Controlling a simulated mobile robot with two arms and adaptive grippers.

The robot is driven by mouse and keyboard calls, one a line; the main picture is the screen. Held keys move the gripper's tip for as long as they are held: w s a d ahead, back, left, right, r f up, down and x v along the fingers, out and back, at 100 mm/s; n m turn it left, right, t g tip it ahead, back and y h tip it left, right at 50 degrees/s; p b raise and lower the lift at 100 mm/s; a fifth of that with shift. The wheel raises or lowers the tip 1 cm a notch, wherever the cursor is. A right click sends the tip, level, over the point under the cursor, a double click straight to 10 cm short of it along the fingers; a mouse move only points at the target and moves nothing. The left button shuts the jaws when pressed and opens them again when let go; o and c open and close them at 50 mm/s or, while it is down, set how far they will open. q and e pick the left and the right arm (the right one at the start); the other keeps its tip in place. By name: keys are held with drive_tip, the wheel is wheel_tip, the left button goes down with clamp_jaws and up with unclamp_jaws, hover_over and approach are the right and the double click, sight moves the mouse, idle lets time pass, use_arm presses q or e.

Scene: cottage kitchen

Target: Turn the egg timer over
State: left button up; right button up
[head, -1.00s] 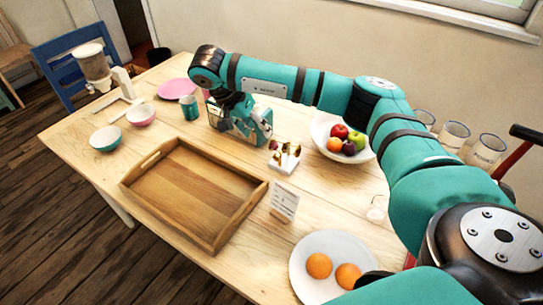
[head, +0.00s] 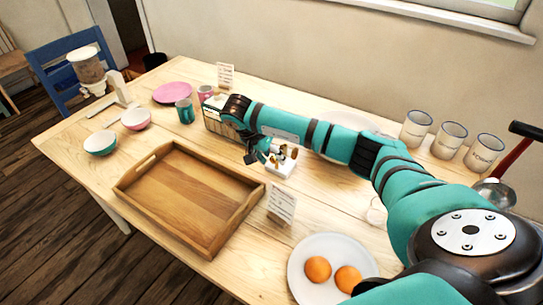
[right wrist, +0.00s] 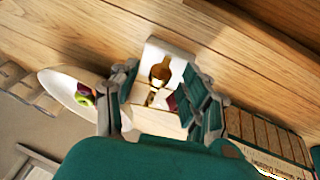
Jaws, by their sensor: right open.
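A small white stand (head: 281,169) on the table holds several gold and dark pieces. A gold, waisted piece (right wrist: 161,72) shows there in the right wrist view; I cannot tell whether it is the egg timer. A small clear glass object (head: 376,213) stands farther right, too small to identify surely. My right gripper (head: 267,156) is open above the stand, at its left side in the head view. In the right wrist view its fingers (right wrist: 160,98) are spread on both sides of the stand, with nothing held. My left gripper is not in view.
A wooden tray (head: 187,244) lies in front. A plate with two oranges (head: 318,269) is near the front edge. A standing card (head: 282,204) is close to the stand. Behind are a patterned box (head: 214,118), cups and canisters (head: 448,140); my arm hides most of the fruit bowl.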

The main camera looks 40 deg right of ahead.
clamp_jaws()
drive_tip(key=shift+s+d+t+b, duration=0.2)
drive_tip(key=shift+t+b, duration=0.15)
drive_tip(key=shift+t, duration=0.25)
drive_tip(key=t+y+b, duration=0.1)
drive_tip(key=t+b, duration=0.1)
drive_tip(key=shift+s+f+m+b, duration=0.1)
drive_tip(key=shift+f+m+b, duration=0.1)
drive_tip(key=shift+m+b, duration=0.2)
drive_tip(key=shift+r, duration=0.1)
drive_tip(key=shift+r+t+y, duration=0.15)
drive_tip(key=shift+t+y, duration=0.15)
unclamp_jaws()
